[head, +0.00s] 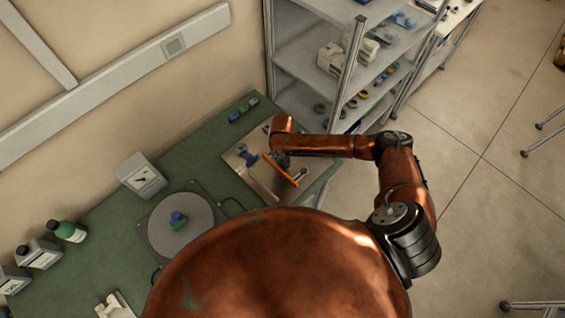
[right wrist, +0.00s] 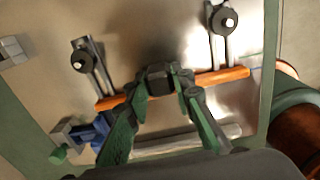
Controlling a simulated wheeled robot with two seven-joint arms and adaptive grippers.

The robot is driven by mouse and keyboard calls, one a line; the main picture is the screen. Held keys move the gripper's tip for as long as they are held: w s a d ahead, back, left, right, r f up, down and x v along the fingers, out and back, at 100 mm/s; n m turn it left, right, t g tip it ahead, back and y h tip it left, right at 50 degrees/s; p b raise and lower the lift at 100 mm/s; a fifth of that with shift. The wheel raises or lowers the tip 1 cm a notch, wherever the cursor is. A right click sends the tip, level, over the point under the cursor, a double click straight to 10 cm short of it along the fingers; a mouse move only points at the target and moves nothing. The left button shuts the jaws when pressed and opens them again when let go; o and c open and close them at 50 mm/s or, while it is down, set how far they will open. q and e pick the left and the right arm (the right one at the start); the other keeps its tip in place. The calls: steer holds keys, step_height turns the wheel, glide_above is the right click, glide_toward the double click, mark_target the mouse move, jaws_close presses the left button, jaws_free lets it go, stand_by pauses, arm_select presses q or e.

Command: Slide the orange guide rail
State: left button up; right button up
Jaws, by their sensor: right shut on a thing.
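The orange guide rail (head: 282,171) is a thin straight bar over the light metal plate (head: 236,166) on the green bench. In the right wrist view the orange guide rail (right wrist: 224,78) runs across the picture, tilted slightly up to the right. My right gripper (right wrist: 162,84) is shut on the rail near its middle, its fingers hiding that stretch. In the head view the right gripper (head: 279,158) is small and partly hidden by my arm. Two slotted arms with dark round knobs (right wrist: 82,61) (right wrist: 224,20) meet the rail from behind. My left gripper is not in view.
A grey bar (right wrist: 190,140) lies parallel to the rail, with a blue clamp-like part (right wrist: 92,130) at its left end. A round grey turntable (head: 160,238) and a dial box (head: 141,176) stand to the left. A metal shelf (head: 300,50) rises behind the bench.

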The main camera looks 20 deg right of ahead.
jaws_close()
steer(key=shift+d, duration=0.15)
steer(key=shift+w+d+p, duration=0.2)
steer(key=shift+w+d, duration=0.05)
steer(key=shift+d, duration=0.45)
steer(key=shift+w+d+p, duration=0.2)
steer(key=shift+w+d, duration=0.05)
steer(key=shift+d, duration=0.4)
steer(key=o, duration=0.9)
jaws_free()
steer(key=shift+o, duration=0.2)
steer(key=shift+r, duration=0.2)
step_height(320, 180, up, 12)
steer(key=shift+f, duration=0.15)
